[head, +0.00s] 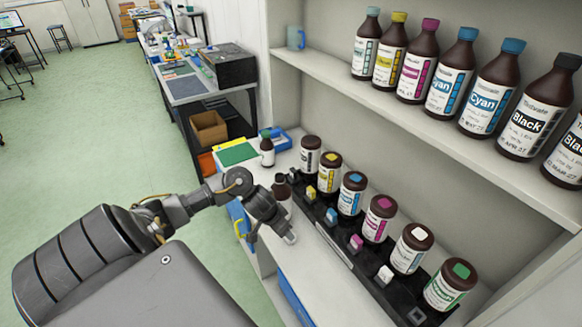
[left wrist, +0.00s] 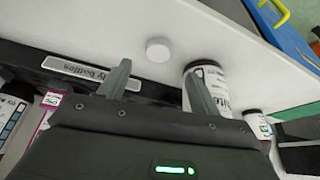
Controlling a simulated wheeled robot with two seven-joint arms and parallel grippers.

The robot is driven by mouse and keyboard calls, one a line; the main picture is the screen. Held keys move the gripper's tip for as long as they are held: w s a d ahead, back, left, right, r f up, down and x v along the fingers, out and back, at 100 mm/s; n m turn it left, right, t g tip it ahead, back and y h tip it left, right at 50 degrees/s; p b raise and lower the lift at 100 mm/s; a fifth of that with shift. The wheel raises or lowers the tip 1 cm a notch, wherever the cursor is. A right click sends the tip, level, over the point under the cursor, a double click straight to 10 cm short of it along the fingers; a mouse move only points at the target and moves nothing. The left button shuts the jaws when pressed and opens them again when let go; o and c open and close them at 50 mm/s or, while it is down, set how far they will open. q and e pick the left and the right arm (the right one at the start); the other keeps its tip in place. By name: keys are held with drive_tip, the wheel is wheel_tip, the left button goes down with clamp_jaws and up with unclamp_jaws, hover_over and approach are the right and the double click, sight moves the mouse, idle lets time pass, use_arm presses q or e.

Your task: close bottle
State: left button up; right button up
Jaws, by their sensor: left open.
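A small round white cap (left wrist: 158,50) lies on the white counter in the left wrist view, just beyond and between the fingertips. My left gripper (head: 271,236) points down over the counter in the head view, and its open fingers (left wrist: 158,74) hold nothing. A brown bottle (head: 281,189) stands just behind the gripper, with no coloured cap visible on it. In the left wrist view a brown bottle (left wrist: 222,76) with a white label partly reading "ite" is partly hidden by the right-hand finger. My right gripper is not in view.
A shelf (head: 420,101) above carries large capped bottles. Bare counter (head: 330,300) lies in front of the rack.

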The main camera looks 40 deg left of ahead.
use_arm(q)
drive_tip(key=shift+x, duration=0.85)
drive_tip(key=shift+w+d+f, duration=0.1)
drive_tip(key=shift+w+f, duration=0.05)
drive_tip(key=shift+f, duration=0.2)
drive_tip(key=b+x, duration=0.1)
drive_tip(key=x, duration=0.3)
drive_tip(key=shift+w+f, duration=0.1)
drive_tip(key=shift+f, duration=0.1)
drive_tip(key=shift+c, duration=0.2)
drive_tip(key=c, duration=1)
